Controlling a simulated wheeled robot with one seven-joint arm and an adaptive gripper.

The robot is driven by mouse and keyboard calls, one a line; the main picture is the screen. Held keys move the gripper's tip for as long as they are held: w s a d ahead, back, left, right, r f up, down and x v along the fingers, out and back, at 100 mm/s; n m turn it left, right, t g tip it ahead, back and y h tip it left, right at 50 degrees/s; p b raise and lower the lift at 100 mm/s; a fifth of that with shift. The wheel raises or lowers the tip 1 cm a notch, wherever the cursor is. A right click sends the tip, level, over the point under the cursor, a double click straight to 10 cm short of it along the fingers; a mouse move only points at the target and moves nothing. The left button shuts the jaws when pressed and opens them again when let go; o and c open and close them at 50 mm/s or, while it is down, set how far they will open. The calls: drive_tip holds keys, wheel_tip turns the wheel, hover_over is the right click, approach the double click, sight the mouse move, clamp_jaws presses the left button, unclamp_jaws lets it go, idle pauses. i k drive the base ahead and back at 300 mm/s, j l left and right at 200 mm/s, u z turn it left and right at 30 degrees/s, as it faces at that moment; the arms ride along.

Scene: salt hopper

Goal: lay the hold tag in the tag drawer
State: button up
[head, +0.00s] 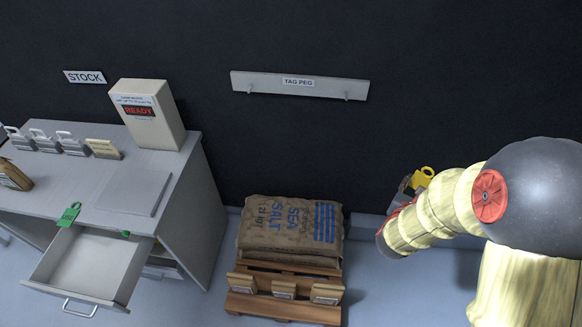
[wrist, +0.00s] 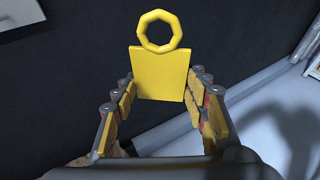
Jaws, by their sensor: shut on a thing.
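The hold tag is a yellow plate with a ring on top; it shows in the wrist view (wrist: 160,73) and, small, in the head view (head: 424,177). My gripper (wrist: 160,90) is shut on the plate's side edges, with the ring standing clear above. In the head view my gripper (head: 408,190) is right of the salt sacks, in front of the dark wall. An open drawer (head: 90,265), apparently the tag drawer, is pulled out of the desk at the left, far from my gripper. Its visible floor looks bare. A green tag (head: 69,214) is at its back left edge.
The desk (head: 185,190) carries a box marked READY (head: 148,115), a grey flat panel (head: 135,190) and several small blocks. A sack of sea salt (head: 290,225) on a wooden pallet (head: 285,303) stands between desk and arm. The tag peg board (head: 300,86) on the wall looks empty.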

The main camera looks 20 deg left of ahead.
sight(104, 245)
drive_tip(key=k+j, duration=0.1)
drive_tip(key=j, duration=0.3)
drive_tip(key=k+j, duration=0.1)
drive_tip(key=j, duration=0.25)
drive_tip(key=k+j, duration=0.15)
drive_tip(key=j, duration=0.25)
drive_tip(key=k+j, duration=0.1)
drive_tip(key=j, duration=0.3)
drive_tip(key=k+j, duration=0.1)
drive_tip(key=j, duration=0.3)
drive_tip(key=k+j+z, duration=0.1)
drive_tip(key=j, duration=0.25)
